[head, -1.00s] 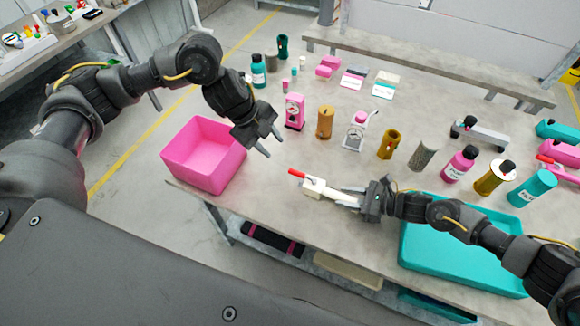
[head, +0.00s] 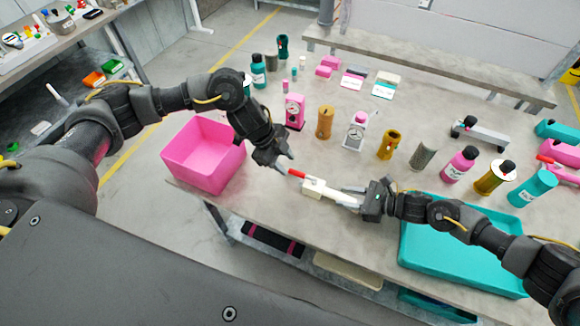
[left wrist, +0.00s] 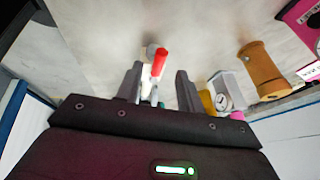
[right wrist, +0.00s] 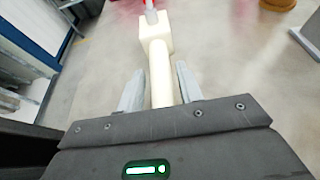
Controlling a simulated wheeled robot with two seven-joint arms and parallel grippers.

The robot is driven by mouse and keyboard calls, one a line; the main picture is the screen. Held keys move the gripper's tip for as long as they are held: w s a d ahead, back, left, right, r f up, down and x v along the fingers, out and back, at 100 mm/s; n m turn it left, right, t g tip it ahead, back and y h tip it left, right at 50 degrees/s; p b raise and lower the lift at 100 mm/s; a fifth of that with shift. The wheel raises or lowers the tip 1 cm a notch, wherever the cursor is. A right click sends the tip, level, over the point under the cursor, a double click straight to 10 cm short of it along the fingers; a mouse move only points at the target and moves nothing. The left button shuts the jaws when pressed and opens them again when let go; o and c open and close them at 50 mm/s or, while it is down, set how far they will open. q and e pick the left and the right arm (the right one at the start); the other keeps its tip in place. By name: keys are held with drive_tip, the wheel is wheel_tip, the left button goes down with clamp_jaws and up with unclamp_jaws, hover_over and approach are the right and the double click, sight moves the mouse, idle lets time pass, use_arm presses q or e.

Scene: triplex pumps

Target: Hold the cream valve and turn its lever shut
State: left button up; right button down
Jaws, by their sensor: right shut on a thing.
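The cream valve (head: 318,189) is held above the table's front edge, its red lever (head: 296,173) at the left end. My right gripper (head: 350,196) is shut on the valve's cream pipe, which runs between its fingers in the right wrist view (right wrist: 161,80). My left gripper (head: 286,164) is open, its fingertips close beside the lever. In the left wrist view the red lever (left wrist: 160,62) appears between the two spread fingers; I cannot tell whether they touch it. The valve body is mostly hidden there.
A pink bin (head: 200,155) stands left, below my left arm. A teal tray (head: 408,250) lies under my right arm. Behind the valve stand a pink gauge unit (head: 294,113), a brown cylinder (head: 325,122) and a white gauge unit (head: 355,133). Several bottles stand at the right.

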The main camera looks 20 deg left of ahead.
sight(292, 171)
use_arm(q)
drive_tip(key=shift+x, duration=1.9)
drive_tip(key=shift+c, duration=0.5)
clamp_jaws()
